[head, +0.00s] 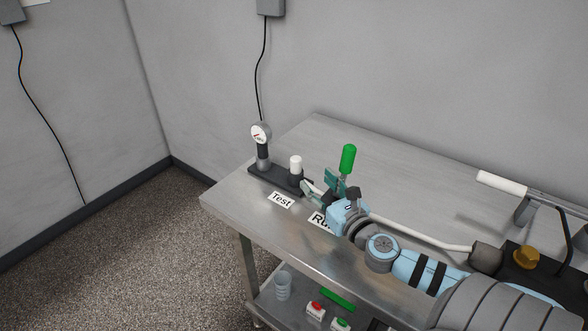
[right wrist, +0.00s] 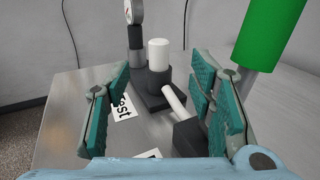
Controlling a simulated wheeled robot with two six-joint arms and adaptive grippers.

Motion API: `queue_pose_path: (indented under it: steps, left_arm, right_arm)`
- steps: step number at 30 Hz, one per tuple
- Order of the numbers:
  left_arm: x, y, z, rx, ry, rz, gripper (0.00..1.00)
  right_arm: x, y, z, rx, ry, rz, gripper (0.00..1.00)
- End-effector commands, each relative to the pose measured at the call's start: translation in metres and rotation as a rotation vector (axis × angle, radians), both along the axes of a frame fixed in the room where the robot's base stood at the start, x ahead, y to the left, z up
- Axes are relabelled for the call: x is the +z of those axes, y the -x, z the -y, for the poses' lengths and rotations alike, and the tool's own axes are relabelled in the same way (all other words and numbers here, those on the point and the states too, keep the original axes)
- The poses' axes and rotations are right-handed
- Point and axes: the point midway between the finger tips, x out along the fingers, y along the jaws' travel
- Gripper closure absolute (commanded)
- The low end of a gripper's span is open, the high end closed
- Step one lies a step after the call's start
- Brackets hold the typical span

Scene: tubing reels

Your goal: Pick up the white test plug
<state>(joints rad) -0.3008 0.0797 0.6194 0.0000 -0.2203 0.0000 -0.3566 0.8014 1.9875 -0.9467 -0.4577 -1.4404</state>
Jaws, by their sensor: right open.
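The white test plug (head: 296,164) stands upright on a dark round seat on a black base, behind the "Test" label (head: 282,200). In the right wrist view the white plug (right wrist: 158,54) shows between my fingers, a little farther away. My right gripper (head: 318,186) is open and empty, just right of the plug and near its seat. Its teal-padded fingers also frame the right wrist view (right wrist: 150,90). No contact with the plug can be seen. My left gripper is not in view.
A gauge (head: 261,133) stands left of the plug on the black base. A green handle (head: 348,158) rises close to my right gripper. White tubing (head: 420,238) runs right across the metal table (head: 400,185). A lower shelf holds a clear cup (head: 283,285) and buttons.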

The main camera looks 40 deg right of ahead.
Motion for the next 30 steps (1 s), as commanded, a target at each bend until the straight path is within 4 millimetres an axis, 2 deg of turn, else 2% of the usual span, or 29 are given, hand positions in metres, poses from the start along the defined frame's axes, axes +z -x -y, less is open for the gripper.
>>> queue_pose_path:
  steps: [3, 6, 11, 18, 26, 30]
  left_arm:
    - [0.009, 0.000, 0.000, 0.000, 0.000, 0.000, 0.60]
    - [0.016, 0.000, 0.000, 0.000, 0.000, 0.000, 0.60]
    - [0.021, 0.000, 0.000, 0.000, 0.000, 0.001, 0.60]
    - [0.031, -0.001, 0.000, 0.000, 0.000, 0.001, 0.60]
    - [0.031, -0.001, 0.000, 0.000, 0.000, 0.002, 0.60]
    - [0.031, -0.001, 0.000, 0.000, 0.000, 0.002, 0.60]
  right_arm:
    - [0.004, -0.028, 0.004, -0.003, -0.005, 0.005, 0.51]
    - [0.004, -0.048, 0.008, -0.003, -0.003, 0.001, 0.51]
    - [0.003, -0.065, 0.010, 0.000, 0.001, 0.000, 0.51]
    - [0.003, -0.108, 0.016, 0.001, -0.001, 0.000, 0.51]
    - [0.000, -0.113, 0.017, 0.003, 0.003, -0.001, 0.52]
    - [0.000, -0.112, 0.017, 0.003, 0.003, -0.001, 0.75]
